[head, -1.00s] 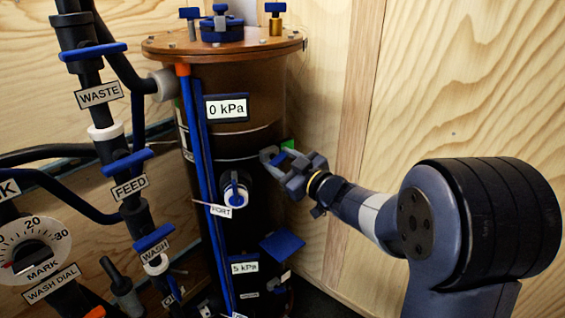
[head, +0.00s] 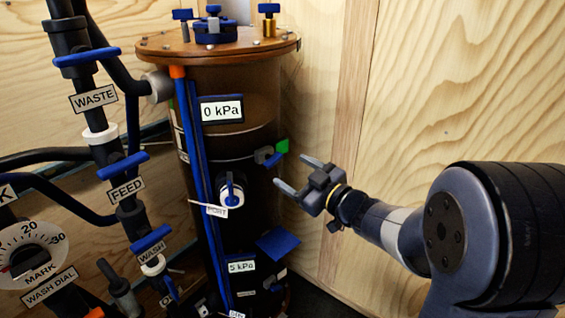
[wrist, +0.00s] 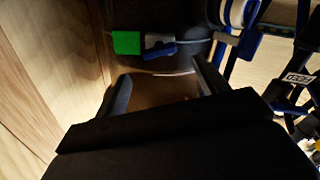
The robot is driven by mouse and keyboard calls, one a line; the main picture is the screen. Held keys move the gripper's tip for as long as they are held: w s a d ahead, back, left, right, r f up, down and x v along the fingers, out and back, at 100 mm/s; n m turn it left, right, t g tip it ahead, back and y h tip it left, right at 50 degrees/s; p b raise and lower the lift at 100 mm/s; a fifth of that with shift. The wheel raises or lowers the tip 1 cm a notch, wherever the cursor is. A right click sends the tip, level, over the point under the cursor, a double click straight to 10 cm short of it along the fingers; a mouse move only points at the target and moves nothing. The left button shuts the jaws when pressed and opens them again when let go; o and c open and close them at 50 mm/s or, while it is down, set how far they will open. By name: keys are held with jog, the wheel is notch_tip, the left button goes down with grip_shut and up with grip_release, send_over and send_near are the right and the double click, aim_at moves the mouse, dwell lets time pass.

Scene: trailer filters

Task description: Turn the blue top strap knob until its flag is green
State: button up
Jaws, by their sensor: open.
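The blue top strap knob (head: 277,159) sits on the right side of the dark filter column, on a thin strap around it. Its flag (head: 282,146) shows green, just above the knob in the head view. In the wrist view the green flag (wrist: 126,42) is left of the knob (wrist: 160,51), beyond my fingers. My gripper (head: 292,172) is open and empty, to the right of and slightly below the knob, apart from it. Its two fingers also show in the wrist view (wrist: 160,82).
The column (head: 250,190) carries a 0 kPa plate (head: 221,111), a port valve (head: 231,190) and a lower blue plate (head: 278,243). Blue-handled valves on black pipes (head: 122,167) stand at left. The plywood wall (head: 460,100) is close at right.

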aim_at(276, 161)
jog(key=v, duration=0.4)
jog(key=b+x, duration=0.1)
jog(key=x, duration=0.9)
jog(key=shift+w+a, duration=0.25)
